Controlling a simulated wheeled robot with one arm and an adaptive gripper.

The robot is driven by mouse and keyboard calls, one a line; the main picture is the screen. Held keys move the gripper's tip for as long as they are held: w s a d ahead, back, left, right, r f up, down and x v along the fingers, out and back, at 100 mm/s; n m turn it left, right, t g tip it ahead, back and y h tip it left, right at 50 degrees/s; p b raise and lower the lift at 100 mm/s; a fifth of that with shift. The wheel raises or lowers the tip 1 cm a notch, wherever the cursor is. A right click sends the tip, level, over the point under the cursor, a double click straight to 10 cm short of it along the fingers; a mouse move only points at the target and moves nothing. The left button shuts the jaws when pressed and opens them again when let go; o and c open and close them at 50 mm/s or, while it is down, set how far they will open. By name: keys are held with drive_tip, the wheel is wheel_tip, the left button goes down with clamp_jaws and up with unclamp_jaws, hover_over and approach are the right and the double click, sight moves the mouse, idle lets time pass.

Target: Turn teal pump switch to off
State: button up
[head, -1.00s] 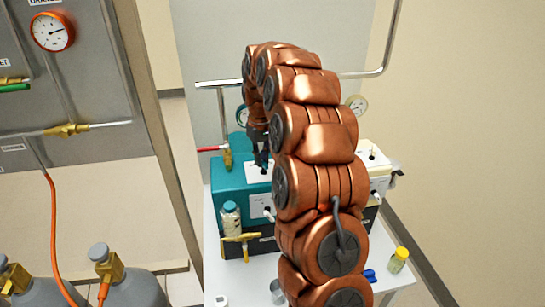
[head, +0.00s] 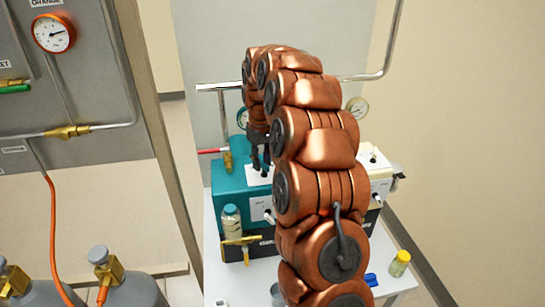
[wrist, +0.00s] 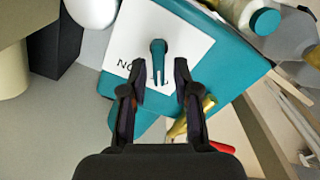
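The teal pump (head: 228,180) stands on the white table, partly hidden behind my arm. Its teal switch lever (wrist: 158,48) rises from a white label plate (wrist: 187,38) on the top face. My gripper (wrist: 159,70) is open, with one dark finger on each side of the lever's tip. Gaps show between the lever and both fingers. In the head view my gripper (head: 261,166) points down at the pump's top.
A white pump (head: 381,180) stands to the right behind my arm. A capped bottle (head: 231,222) and a brass valve (head: 241,242) are at the teal pump's front. A red-handled valve (head: 213,151) is behind it. A yellow-capped bottle (head: 400,263) stands at the table's right.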

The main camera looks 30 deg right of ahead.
sight(262, 162)
drive_tip(key=shift+o, duration=0.2)
wheel_tip(262, 162, up, 12)
idle(0.8)
idle(0.7)
